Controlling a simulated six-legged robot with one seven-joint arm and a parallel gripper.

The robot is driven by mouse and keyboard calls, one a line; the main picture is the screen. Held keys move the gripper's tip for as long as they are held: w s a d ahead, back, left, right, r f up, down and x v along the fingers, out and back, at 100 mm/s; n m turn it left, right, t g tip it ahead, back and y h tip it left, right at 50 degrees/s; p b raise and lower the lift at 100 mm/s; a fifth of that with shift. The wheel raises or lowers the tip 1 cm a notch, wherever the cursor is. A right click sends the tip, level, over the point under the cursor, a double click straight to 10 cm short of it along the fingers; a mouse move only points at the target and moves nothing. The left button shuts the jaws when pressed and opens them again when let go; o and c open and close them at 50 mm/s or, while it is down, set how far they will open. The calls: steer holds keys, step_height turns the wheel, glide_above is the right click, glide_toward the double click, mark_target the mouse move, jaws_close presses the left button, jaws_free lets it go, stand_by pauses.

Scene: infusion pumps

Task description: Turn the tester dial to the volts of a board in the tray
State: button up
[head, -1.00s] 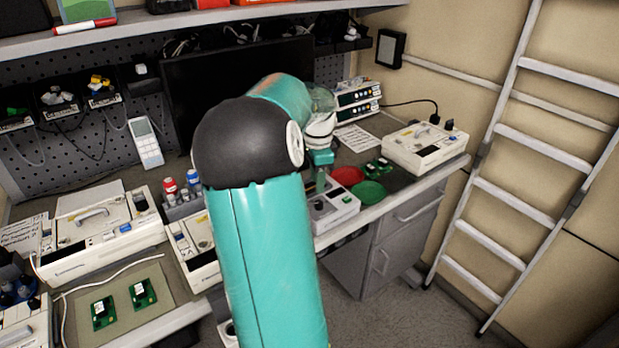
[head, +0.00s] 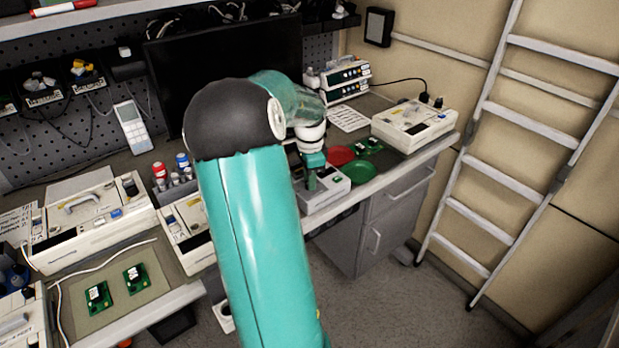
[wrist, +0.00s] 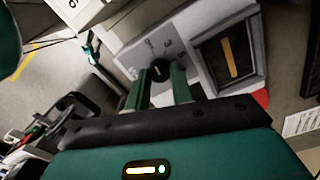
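The tester (head: 322,196) is a pale grey box near the bench's front edge, right of my arm. In the wrist view its face (wrist: 192,42) shows a black round dial (wrist: 160,70) with a pale mark, printed digits including a 3, and a dark window with an orange bar. My gripper (wrist: 160,78) has its two green fingers apart, one on each side of the dial; contact is not clear. Two green boards (head: 115,288) lie on a flat olive tray or mat (head: 155,292) at lower left. More green boards (head: 369,146) lie on a dark mat behind the dishes. Board markings are unreadable.
A red dish (head: 340,155) and a green dish (head: 361,172) sit close behind and right of the tester. Pumps (head: 414,127) stand at the right and left (head: 90,222). A monitor (head: 225,65) stands behind my arm. A ladder (head: 520,130) leans at right.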

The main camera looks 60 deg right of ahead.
steer(key=m, duration=0.3)
steer(key=shift+r+m, duration=0.1)
steer(key=shift+m, duration=0.3)
steer(key=shift+c, duration=0.5)
steer(key=m, duration=0.4)
steer(key=shift+w, duration=0.1)
steer(key=m, duration=0.7)
steer(key=o, duration=0.5)
steer(key=shift+m, duration=0.5)
steer(key=shift+o, duration=1.4)
steer(key=shift+r, duration=3.5)
steer(key=shift+c, duration=0.2)
